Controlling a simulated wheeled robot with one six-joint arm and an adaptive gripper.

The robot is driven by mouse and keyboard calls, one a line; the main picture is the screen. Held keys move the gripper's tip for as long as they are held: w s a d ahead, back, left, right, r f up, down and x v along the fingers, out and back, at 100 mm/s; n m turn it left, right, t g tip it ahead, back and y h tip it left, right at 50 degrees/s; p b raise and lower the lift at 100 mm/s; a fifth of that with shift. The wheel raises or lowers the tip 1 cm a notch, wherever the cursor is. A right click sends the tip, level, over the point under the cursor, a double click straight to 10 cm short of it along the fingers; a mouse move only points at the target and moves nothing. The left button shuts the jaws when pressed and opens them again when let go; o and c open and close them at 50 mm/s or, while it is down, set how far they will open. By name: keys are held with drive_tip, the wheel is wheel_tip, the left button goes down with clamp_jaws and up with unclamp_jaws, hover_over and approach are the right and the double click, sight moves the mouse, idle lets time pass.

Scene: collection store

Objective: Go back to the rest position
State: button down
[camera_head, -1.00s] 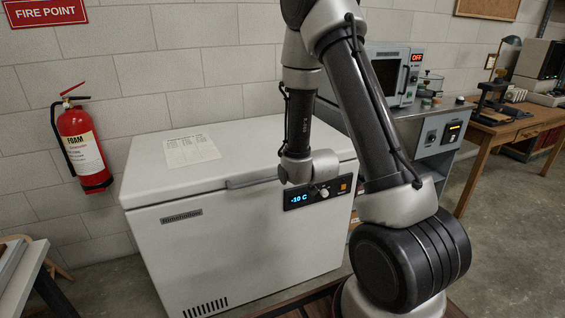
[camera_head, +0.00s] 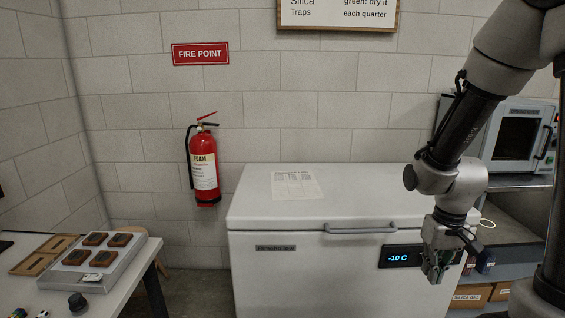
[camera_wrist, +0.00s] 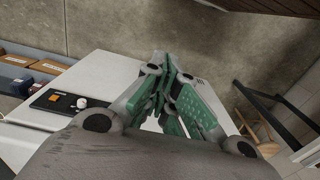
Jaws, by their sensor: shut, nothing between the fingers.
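My gripper (camera_head: 434,272) hangs at the end of my arm in the head view, pointing down in front of the right part of the white chest freezer. Its fingers have green pads. In the wrist view my gripper (camera_wrist: 178,75) has its fingertips together with nothing between them. The chest freezer (camera_head: 300,270) has its lid down, and its display reads -10 C. Part of its control panel (camera_head: 400,256) is hidden behind my gripper.
A table (camera_head: 130,285) at the left holds a tray (camera_head: 88,279) with several brown blocks. A red fire extinguisher (camera_head: 203,165) hangs on the wall. A grey oven-like device (camera_head: 515,140) stands at the right, above boxes on a shelf (camera_head: 470,293).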

drive_tip(key=s+r+t, duration=0.1)
drive_tip(key=s+r, duration=0.2)
drive_tip(key=r, duration=0.4)
drive_tip(key=s+r+t, duration=0.2)
drive_tip(key=s+r, duration=0.2)
drive_tip(key=r, duration=0.3)
drive_tip(key=s+d+r+t, duration=0.1)
drive_tip(key=s+r, duration=0.2)
drive_tip(key=r, duration=0.3)
drive_tip(key=shift+s+r, duration=0.15)
drive_tip(key=shift+r, duration=0.25)
drive_tip(key=c, duration=2.2)
unclamp_jaws()
